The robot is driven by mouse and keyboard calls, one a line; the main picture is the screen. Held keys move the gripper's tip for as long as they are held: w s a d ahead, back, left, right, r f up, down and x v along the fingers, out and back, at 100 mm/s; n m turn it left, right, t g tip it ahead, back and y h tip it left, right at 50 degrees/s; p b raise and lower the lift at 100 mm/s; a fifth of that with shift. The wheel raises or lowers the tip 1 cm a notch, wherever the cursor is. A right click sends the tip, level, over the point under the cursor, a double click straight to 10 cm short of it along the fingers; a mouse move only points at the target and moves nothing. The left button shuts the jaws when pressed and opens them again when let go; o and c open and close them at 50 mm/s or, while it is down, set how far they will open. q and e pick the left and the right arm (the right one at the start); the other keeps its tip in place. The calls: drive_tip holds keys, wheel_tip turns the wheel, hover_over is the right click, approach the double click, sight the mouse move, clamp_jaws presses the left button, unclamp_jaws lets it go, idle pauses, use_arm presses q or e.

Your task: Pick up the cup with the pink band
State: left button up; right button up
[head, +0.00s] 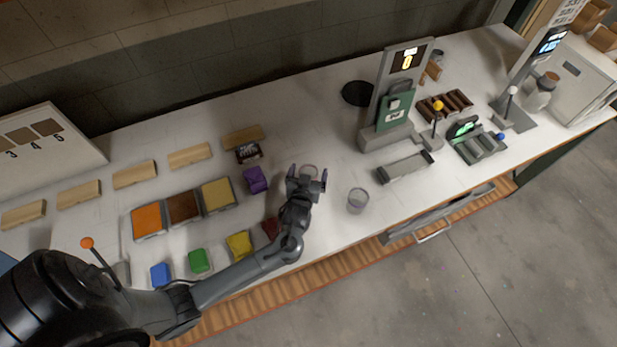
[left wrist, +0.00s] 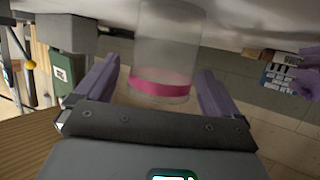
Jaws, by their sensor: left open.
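The cup with the pink band (left wrist: 163,85) is clear, with the band near its base. In the left wrist view it stands between the two purple fingers of my left gripper (left wrist: 158,70), with gaps at both sides. In the head view the cup's pinkish rim (head: 309,168) shows between the fingertips of my left gripper (head: 307,178), and the gripper hides most of the rest. My left gripper is open around the cup. A second clear cup (head: 357,200) stands to the right. My right gripper is not in view.
A purple packet (head: 255,180) and a dark packet (head: 248,153) lie left of the gripper. Colored trays (head: 183,222) stand farther left. A grey stand with a green card (head: 395,109) is at the right. The white counter (head: 315,120) is clear behind the cup.

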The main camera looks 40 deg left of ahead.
use_arm(q)
drive_tip(key=c, duration=1)
drive_tip(key=shift+r, duration=0.1)
